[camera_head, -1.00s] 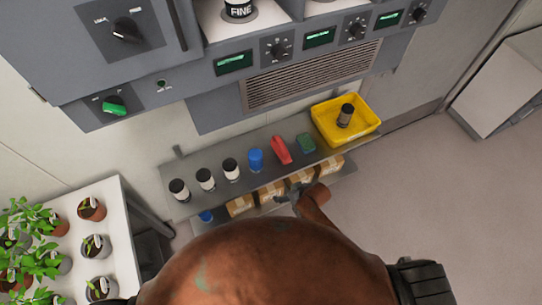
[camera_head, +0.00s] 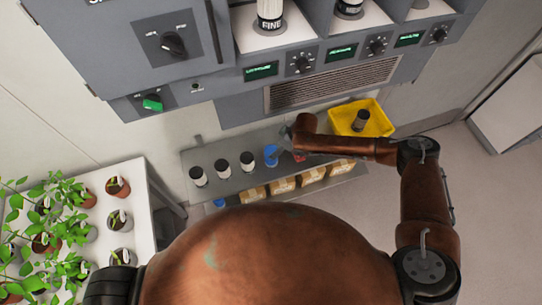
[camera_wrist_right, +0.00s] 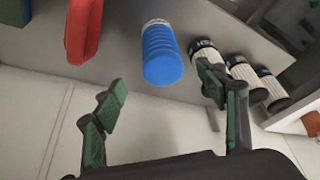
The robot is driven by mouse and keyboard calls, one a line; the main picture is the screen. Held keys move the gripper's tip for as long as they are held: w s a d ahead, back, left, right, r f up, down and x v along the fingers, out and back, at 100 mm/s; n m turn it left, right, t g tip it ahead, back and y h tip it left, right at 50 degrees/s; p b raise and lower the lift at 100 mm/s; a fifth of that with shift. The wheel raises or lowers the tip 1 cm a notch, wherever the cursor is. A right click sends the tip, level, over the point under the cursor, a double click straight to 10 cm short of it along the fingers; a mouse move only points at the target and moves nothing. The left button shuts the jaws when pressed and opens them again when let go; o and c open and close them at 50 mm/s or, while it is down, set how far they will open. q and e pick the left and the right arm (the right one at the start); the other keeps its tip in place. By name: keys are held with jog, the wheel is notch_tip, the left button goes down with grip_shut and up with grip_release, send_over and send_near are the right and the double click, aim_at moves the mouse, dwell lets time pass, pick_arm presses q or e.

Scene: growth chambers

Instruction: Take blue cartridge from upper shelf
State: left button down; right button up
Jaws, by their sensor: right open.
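The blue cartridge (camera_head: 270,153) stands on the upper shelf (camera_head: 207,160), to the right of several white, black-capped cartridges (camera_head: 222,167) in the head view. In the right wrist view the blue cartridge (camera_wrist_right: 161,55) lies ahead of and between the fingers of my open right gripper (camera_wrist_right: 165,100), not touched by them. In the head view my right gripper (camera_head: 287,142) is beside the blue cartridge, partly hidden by its own wrist. My left gripper is not in view.
A red item (camera_wrist_right: 83,28) stands near the blue cartridge. A yellow bin (camera_head: 375,120) with a dark-capped cartridge is at the shelf's right end. Boxes (camera_head: 283,185) and a blue item (camera_head: 219,203) sit on the lower shelf. The control cabinet (camera_head: 230,92) overhangs the shelf.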

aim_at(273, 151)
jog(key=shift+a+p+x, duration=0.15)
jog(key=shift+p+x, duration=0.2)
jog(key=shift+x, duration=1.5)
jog(key=shift+a+p+x, duration=0.15)
jog(key=shift+p+x, duration=0.15)
jog(key=shift+x, duration=1.55)
jog(key=shift+r, duration=0.1)
jog(key=shift+c, duration=0.5)
jog(key=c, duration=1.6)
